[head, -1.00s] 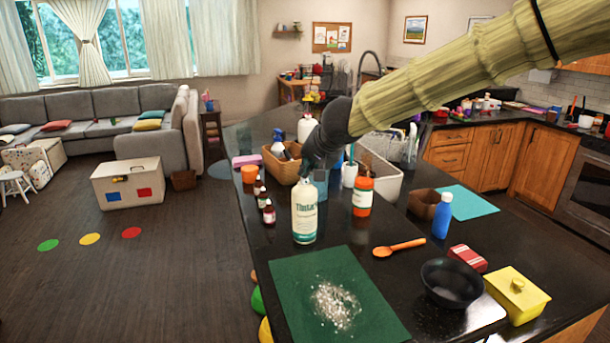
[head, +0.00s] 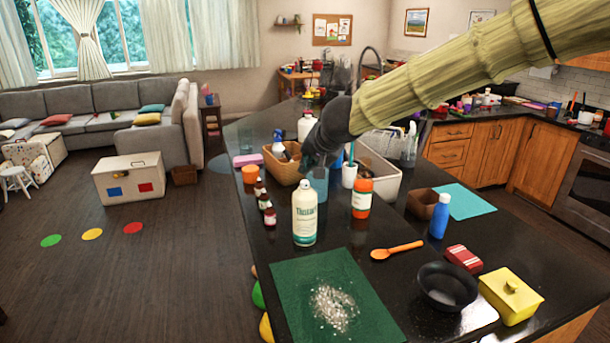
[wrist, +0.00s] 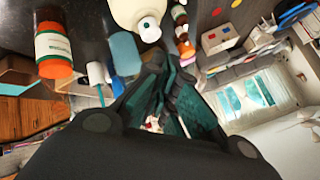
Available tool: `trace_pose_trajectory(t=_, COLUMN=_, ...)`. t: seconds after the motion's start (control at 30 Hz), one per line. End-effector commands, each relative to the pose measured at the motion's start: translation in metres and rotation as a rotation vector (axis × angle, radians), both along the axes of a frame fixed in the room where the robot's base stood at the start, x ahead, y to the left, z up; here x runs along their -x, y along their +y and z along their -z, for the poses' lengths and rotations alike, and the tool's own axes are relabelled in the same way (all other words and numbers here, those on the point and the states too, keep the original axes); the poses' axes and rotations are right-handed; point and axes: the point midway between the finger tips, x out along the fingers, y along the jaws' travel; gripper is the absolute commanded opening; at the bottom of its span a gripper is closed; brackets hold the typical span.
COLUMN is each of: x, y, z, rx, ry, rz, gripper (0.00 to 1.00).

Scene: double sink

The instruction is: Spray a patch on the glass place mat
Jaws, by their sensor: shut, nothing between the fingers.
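The dark green place mat (head: 290,290) lies on the black counter at the front, with a patch of whitish speckles (head: 335,308) on it. A white and blue bottle (head: 278,149), which looks like a spray bottle, stands in the tan basket (head: 283,172). My gripper (head: 312,166) is above the counter, right of that basket and behind the white labelled bottle (head: 304,215). It is apart from the mat. In the wrist view my gripper (wrist: 168,72) is shut and empty. The mat is not seen there.
An orange bottle (head: 362,198), a white cup (head: 349,175) and small brown bottles (head: 265,203) stand close around my gripper. An orange spoon (head: 397,250), black bowl (head: 447,285), blue bottle (head: 440,216) and yellow box (head: 511,296) are to the right.

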Motion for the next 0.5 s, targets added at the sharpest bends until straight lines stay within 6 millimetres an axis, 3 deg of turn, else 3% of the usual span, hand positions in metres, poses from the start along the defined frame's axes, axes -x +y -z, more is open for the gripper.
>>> trace_pose_trajectory(t=0.5, x=0.0, y=0.0, z=-0.032, rx=0.0, ry=0.0, rz=0.0, gripper=0.0)
